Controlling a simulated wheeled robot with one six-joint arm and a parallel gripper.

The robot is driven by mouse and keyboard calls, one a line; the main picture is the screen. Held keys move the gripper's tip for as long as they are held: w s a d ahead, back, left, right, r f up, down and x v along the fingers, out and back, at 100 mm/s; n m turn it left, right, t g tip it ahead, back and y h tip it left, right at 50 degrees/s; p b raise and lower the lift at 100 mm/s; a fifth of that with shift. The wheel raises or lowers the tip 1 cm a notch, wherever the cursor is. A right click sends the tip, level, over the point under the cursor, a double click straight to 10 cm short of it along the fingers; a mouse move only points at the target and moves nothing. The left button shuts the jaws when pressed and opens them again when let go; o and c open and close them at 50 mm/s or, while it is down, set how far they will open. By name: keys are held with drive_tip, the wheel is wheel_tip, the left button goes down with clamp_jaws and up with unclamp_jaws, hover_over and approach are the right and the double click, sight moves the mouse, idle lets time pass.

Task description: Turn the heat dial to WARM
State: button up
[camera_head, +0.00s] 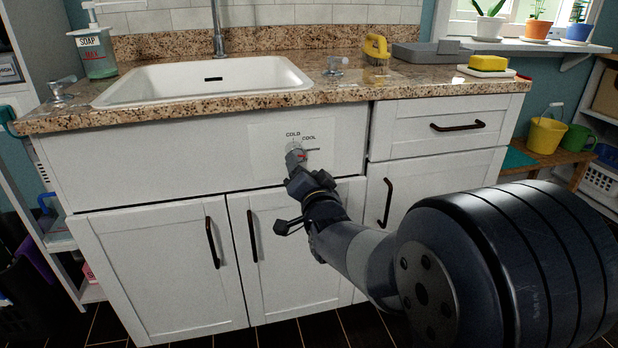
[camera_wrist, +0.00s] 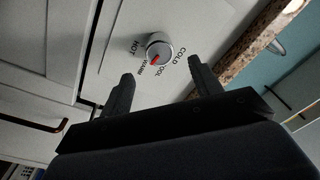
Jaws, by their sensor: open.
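The heat dial (camera_wrist: 159,47) is a round grey knob with a red pointer mark, set on a pale panel (camera_wrist: 112,50) lettered COLD, COOL, WARM and HOT. In the wrist view the red mark lies on the dial's lower-left side, facing the WARM lettering. My gripper (camera_wrist: 160,74) is open, its two fingers apart, with the dial ahead of the gap between them. In the head view my gripper (camera_head: 299,173) is close below the dial (camera_head: 296,153) and hides part of the lettering. Contact cannot be told.
The panel is on a white sink cabinet (camera_head: 150,160) under a granite counter (camera_head: 345,90). Dark handles stick out on the doors below (camera_head: 251,236) and at the right (camera_head: 387,203). A drawer handle (camera_head: 458,126) is at upper right.

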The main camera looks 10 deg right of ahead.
sight(298, 155)
drive_tip(key=s, duration=0.4)
drive_tip(key=shift+s+f+p, duration=0.15)
drive_tip(key=shift+s+p, duration=0.15)
drive_tip(key=w, duration=0.3)
drive_tip(key=w+b, duration=0.1)
drive_tip(key=w, duration=0.3)
drive_tip(key=w+b, duration=0.1)
drive_tip(key=w, duration=0.2)
drive_tip(key=shift+w+r, duration=0.3)
drive_tip(key=shift+w, duration=0.1)
drive_tip(key=shift+s, duration=0.1)
